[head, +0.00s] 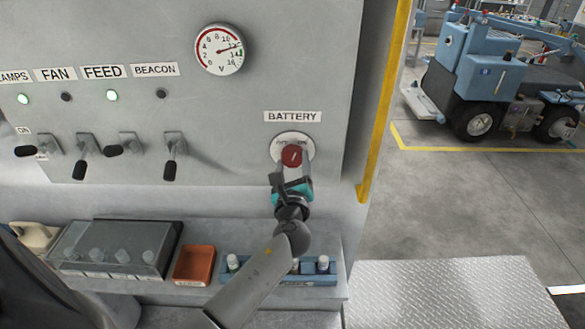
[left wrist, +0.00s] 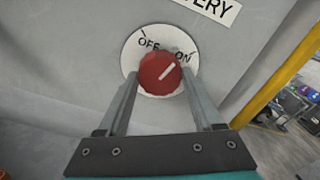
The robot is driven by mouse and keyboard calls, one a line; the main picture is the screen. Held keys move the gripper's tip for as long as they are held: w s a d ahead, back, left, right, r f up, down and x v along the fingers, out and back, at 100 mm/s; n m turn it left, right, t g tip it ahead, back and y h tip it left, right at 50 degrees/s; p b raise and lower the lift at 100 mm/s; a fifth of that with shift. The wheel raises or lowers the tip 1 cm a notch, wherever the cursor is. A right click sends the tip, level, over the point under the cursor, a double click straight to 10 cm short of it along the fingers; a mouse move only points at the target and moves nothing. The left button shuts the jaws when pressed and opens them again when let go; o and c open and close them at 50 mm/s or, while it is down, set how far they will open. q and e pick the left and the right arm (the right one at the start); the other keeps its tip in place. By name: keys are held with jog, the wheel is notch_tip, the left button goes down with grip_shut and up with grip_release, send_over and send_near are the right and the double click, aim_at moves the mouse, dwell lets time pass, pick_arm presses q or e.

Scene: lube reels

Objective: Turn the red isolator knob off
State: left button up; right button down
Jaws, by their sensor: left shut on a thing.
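The red isolator knob (head: 291,156) sits on a round white plate (head: 291,139) under the BATTERY label (head: 292,116) on the grey panel. My left gripper (head: 292,172) reaches up to it from below. In the left wrist view, its two fingers (left wrist: 160,92) stand on either side of the red knob (left wrist: 158,73) and are shut on it. The plate is marked OFF at the left and ON at the right. The white line on the knob slants up and right, toward the ON side. My right gripper is not in view.
Several switches (head: 128,145) with FAN, FEED and BEACON labels and a voltmeter (head: 219,49) are left of the knob. Below is a shelf with a clear-lidded box (head: 110,248), an orange tray (head: 194,265) and a blue tray (head: 336,271). A yellow edge post (head: 385,100) is at right.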

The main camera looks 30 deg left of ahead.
pick_arm(q)
jog(key=n+b, duration=0.1)
jog(key=n, duration=0.3)
jog(key=shift+f+b, duration=0.1)
jog(key=shift+b, duration=0.3)
jog(key=n+b, duration=0.1)
jog(key=n, duration=0.2)
jog(key=shift+d+n+b, duration=0.1)
jog(key=shift+n+b, duration=0.2)
jog(key=shift+b, duration=0.1)
jog(key=n+b, duration=0.2)
jog(key=n, duration=0.3)
jog(key=shift+n, duration=0.3)
jog(key=o, duration=1.4)
jog(key=shift+r, duration=0.2)
jog(key=shift+c, duration=0.2)
